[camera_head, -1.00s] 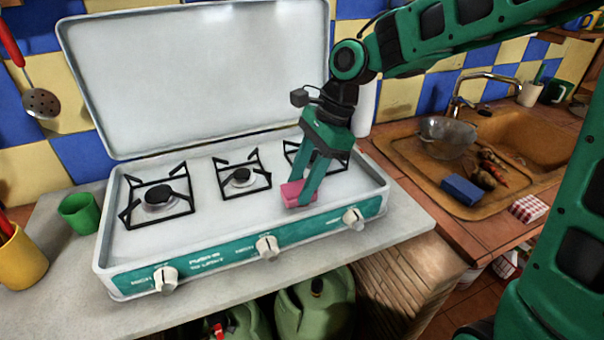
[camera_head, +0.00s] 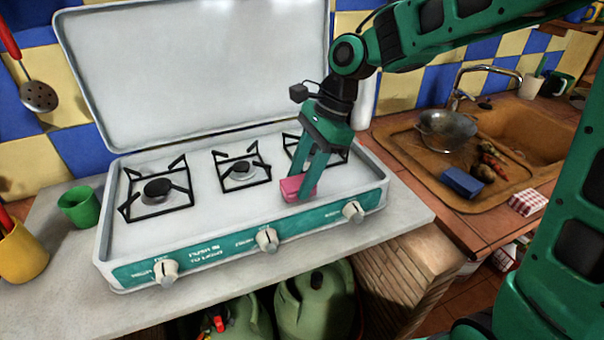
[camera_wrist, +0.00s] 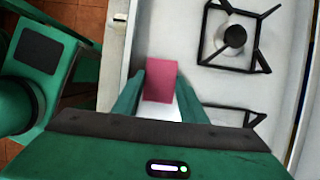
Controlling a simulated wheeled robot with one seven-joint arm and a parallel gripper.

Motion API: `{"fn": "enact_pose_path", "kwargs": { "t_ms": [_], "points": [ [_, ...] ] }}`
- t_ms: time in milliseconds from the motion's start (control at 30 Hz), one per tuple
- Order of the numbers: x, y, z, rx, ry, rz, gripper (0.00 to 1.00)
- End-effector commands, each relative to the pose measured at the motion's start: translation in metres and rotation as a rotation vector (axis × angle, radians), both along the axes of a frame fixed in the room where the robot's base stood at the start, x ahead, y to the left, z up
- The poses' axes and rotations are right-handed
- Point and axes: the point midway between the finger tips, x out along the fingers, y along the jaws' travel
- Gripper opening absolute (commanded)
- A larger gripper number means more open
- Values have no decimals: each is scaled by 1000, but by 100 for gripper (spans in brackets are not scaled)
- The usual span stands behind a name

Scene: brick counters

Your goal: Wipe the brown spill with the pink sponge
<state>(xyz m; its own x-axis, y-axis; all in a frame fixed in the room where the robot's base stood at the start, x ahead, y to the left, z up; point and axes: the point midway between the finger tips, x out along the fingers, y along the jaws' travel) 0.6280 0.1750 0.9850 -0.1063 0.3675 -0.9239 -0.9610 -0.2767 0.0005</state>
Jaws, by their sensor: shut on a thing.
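The pink sponge (camera_head: 291,188) is at the front right part of the white stove top (camera_head: 225,205). My gripper (camera_head: 305,190) is shut on the sponge, pointing down at the stove surface. In the wrist view the sponge (camera_wrist: 160,82) sits between the two green fingers (camera_wrist: 160,95), with white stove surface around it. The sponge is at or very near the stove top; I cannot tell for sure that it touches. No brown spill shows in either view; the sponge and gripper hide the surface under them.
Black burner grates (camera_head: 157,190) stand left of and behind the sponge. Knobs (camera_head: 267,240) line the stove's front. The raised lid (camera_head: 195,75) stands behind. A green cup (camera_head: 79,207) is at left; a blue sponge (camera_head: 461,182) lies by the sink (camera_head: 520,140) at right.

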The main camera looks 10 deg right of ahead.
Motion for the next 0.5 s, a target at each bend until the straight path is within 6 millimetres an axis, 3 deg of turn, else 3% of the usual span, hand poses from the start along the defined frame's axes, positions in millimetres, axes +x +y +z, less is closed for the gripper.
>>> {"fn": "enact_pose_path", "kwargs": {
  "t_ms": [500],
  "points": [
    [0, 0, -6, 0, 0, 0, 20]
  ]
}}
